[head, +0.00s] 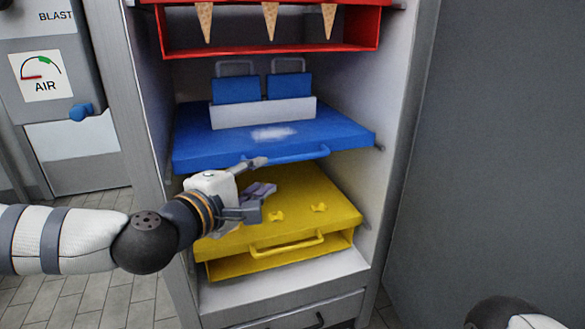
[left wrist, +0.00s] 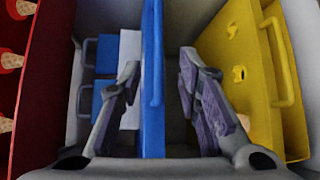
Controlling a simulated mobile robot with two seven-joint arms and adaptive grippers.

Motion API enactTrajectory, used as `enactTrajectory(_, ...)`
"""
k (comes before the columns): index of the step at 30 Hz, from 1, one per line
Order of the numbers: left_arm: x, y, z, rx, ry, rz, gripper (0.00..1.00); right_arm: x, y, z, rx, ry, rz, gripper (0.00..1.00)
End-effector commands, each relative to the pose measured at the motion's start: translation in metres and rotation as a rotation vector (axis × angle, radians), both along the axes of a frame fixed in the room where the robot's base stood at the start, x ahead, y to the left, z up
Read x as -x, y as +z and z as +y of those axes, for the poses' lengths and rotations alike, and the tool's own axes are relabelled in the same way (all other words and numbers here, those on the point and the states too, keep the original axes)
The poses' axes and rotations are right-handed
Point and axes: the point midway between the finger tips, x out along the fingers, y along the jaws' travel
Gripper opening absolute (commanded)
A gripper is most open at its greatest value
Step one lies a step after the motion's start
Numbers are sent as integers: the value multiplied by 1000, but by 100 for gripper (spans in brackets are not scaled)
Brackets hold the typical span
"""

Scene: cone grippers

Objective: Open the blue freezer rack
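The blue freezer rack (head: 345,135) is the middle shelf of the cabinet in the head view, with a blue bar handle (head: 300,155) on its front edge. My left gripper (head: 268,174) is at the left end of this handle, with one finger near the handle's height and the other lower, over the yellow rack. In the left wrist view, the blue rack's handle (left wrist: 153,60) lies between the spread, empty fingers of the left gripper (left wrist: 158,78). I cannot tell whether a finger touches it. My right gripper is out of view.
A red rack (head: 355,42) with hanging cones is above. A white holder (head: 240,113) with blue pieces stands on the blue rack. The yellow rack (head: 335,215) with its own handle is below. Cabinet side walls close in both sides; a panel with a blue knob (head: 80,112) is left.

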Motion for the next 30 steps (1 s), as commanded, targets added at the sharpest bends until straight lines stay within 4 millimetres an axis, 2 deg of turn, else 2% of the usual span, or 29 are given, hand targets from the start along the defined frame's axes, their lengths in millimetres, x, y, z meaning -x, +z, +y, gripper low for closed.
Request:
enactTrajectory(5, -24, -2, -13, 3, 1, -3, 31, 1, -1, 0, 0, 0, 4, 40)
enactTrajectory(9, -57, -9, -31, 1, 1, -3, 31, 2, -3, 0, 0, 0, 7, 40)
enactTrajectory(15, -92, -15, -49, 1, 0, 0, 31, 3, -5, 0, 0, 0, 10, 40)
enactTrajectory(21, -105, -16, -56, 2, -2, -1, 31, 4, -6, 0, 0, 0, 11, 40)
enactTrajectory(27, -105, -16, -56, 1, -2, -2, 31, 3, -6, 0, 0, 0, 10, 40)
enactTrajectory(28, -105, -16, -56, 1, -2, -2, 29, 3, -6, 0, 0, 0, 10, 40)
enactTrajectory(30, -105, -16, -56, 1, -2, -2, 13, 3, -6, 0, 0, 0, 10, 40)
